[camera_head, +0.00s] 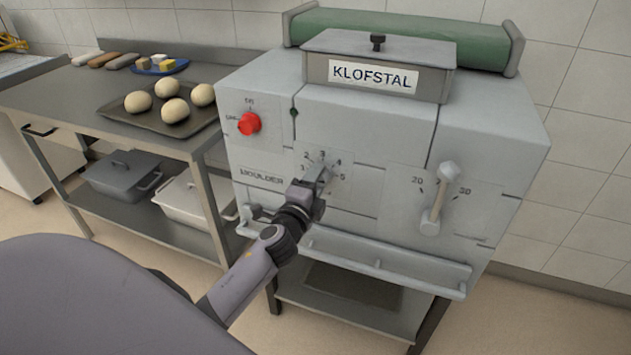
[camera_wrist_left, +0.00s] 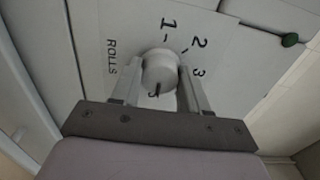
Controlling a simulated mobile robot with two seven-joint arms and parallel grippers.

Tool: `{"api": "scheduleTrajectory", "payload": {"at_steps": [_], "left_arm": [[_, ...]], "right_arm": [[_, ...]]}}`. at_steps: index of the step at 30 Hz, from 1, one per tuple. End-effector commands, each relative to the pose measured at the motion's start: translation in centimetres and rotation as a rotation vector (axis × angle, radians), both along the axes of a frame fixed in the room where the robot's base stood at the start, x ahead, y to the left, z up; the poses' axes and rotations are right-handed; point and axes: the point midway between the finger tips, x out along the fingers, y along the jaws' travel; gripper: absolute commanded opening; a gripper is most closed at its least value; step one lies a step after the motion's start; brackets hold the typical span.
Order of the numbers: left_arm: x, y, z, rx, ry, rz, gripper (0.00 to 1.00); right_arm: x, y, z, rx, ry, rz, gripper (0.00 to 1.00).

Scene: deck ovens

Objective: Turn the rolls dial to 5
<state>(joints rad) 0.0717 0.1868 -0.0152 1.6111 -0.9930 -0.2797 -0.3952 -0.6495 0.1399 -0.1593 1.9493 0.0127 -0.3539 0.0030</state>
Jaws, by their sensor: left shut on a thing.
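The rolls dial (camera_wrist_left: 160,70) is a pale round knob on the moulder's front. It shows in the left wrist view between the two fingers of my left gripper (camera_wrist_left: 160,92), which is shut on it. The numbers 1, 2 and 3 show around it, with ROLLS printed to the left. A dark line on the knob's lower edge lies near a partly hidden numeral, which looks like a 5. In the head view my left gripper (camera_head: 318,176) covers most of the dial, and numbers 2 to 5 show around it. My right gripper is out of view.
The KLOFSTAL moulder (camera_head: 470,130) also has a red switch (camera_head: 249,124) at left and a pale lever (camera_head: 438,200) at right between 20 and 30. A tray (camera_head: 125,107) with dough balls sits on the steel table.

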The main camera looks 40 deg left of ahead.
Motion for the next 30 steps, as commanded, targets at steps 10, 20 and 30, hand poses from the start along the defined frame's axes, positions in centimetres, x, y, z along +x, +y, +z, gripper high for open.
{"api": "scheduleTrajectory", "payload": {"at_steps": [10,20,30], "left_arm": [[0.01,0.02,0.01,0.027,0.007,0.000,0.14],[0.01,0.02,0.01,0.026,0.006,0.000,0.69],[-0.39,-0.09,-0.04,0.023,0.006,0.000,0.69]], "right_arm": [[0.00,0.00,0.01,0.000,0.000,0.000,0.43],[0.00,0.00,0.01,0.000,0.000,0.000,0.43],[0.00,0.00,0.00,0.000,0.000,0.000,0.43]]}}
